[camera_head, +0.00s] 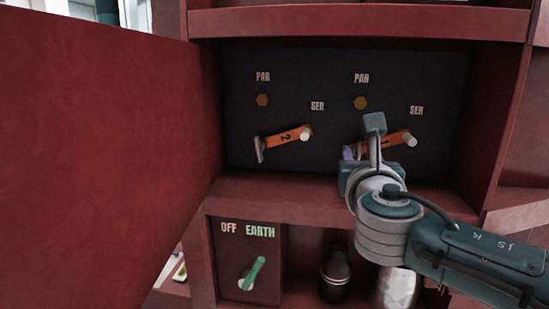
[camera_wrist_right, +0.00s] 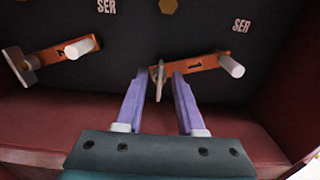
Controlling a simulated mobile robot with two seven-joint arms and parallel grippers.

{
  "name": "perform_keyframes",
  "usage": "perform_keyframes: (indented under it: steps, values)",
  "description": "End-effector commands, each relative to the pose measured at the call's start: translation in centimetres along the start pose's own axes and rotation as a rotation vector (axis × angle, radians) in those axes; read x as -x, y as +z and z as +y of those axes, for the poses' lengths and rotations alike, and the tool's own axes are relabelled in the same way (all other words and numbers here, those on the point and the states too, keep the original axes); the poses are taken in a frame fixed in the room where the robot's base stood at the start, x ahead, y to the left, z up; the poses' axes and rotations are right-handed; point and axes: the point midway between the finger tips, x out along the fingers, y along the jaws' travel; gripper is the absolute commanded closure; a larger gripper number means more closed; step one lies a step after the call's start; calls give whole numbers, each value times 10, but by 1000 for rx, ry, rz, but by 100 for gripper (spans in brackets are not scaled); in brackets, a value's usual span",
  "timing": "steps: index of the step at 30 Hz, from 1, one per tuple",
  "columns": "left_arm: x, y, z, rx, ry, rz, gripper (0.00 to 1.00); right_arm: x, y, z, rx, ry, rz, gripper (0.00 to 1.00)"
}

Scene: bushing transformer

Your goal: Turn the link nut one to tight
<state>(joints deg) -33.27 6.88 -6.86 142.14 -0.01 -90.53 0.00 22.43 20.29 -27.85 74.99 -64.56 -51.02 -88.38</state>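The orange link marked 1 (camera_head: 395,140) slants on the dark panel at right, with a pale round knob at its right end. It also shows in the wrist view (camera_wrist_right: 195,66). At its left end is a grey wing-shaped nut (camera_wrist_right: 159,82), seen nearly edge-on; in the head view my arm and gripper mostly hide it. My right gripper (camera_wrist_right: 158,92) is open, its two purple fingers on either side of the nut with a visible gap each side. In the head view, one purple finger of the right gripper (camera_head: 349,153) shows beside the link. My left gripper is not in view.
The orange link marked 2 (camera_head: 288,137) and its grey wing nut (camera_head: 260,150) are to the left. Brass hexagons (camera_head: 262,100) sit under the PAR labels. The red cabinet's shelf (camera_head: 270,190) lies below, and a red door (camera_head: 100,150) stands open at left. A green EARTH lever (camera_head: 255,272) is lower down.

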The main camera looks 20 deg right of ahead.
Motion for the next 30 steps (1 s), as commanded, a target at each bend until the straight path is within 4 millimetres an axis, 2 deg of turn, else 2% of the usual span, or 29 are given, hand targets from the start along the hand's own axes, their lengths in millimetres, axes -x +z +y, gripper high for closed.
perform_keyframes:
  steps: [7,17,30]
  values:
    - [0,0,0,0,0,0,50,-1,0,0,0,0,1,62]
    - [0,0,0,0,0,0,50,-1,0,0,0,0,1,100]
    - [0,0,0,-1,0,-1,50,-1,0,0,-7,0,1,100]
